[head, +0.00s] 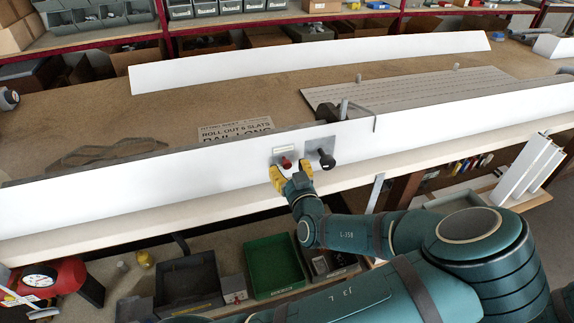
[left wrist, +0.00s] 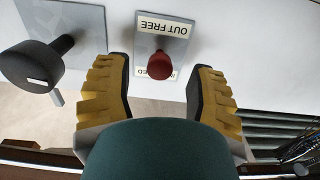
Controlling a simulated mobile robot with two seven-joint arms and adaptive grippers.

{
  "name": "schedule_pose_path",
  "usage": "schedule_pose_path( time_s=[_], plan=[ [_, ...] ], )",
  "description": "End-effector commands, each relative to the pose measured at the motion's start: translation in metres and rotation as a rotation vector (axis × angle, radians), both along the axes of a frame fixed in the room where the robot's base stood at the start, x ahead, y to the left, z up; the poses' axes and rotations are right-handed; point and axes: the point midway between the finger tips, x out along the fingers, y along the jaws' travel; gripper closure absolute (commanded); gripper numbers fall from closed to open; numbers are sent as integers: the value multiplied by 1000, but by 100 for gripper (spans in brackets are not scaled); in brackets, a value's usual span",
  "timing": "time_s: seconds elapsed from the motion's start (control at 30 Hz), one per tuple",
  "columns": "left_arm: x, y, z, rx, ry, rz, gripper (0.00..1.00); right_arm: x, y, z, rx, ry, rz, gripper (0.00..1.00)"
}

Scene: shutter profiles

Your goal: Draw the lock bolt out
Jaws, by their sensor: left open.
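The lock bolt shows as a red knob (head: 287,163) on a small grey plate on the front face of the long white profile (head: 220,160). In the left wrist view the red knob (left wrist: 160,66) stands out from its plate, with a label (left wrist: 165,26) reading OUT FREE, upside down. A second label is partly hidden behind the knob. My left gripper (head: 290,171) is open in front of the plate. In the left wrist view its yellow fingers (left wrist: 161,76) stand either side of the red knob, apart from it. My right gripper is not in view.
A black knob (head: 326,161) on its own grey plate sits just right of the bolt; it also shows in the left wrist view (left wrist: 35,66). A grey slatted panel (head: 420,92) and another white profile (head: 310,62) lie behind. A green bin (head: 272,265) stands below.

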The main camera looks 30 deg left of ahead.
Motion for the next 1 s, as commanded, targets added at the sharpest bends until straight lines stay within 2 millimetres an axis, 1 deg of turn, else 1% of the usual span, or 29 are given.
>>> schedule_pose_path(
  time_s=[0.1, 0.2, 0.53, 0.57, 0.6, 0.67, 0.7, 0.73, 1.0],
  plan=[
    [9, 10, 0, -1, -1, 2, 44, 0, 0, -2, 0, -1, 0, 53],
    [13, 14, 0, -1, 0, -1, 44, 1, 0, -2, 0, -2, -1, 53],
    [14, 16, 0, -1, 1, -1, 44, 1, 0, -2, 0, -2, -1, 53],
    [14, 16, 0, -1, 1, -1, 49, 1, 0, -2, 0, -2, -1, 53],
    [14, 16, 0, -1, 1, -1, 63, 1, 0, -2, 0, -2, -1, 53],
    [14, 16, 0, -1, 1, -1, 84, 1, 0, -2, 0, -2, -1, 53],
    [14, 16, 0, -1, 1, -1, 98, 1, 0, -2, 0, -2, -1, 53],
    [14, 16, 0, -1, 1, -1, 100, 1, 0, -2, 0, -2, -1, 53],
    [14, 16, 0, 0, 0, -1, 100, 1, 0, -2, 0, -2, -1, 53]
  ],
)
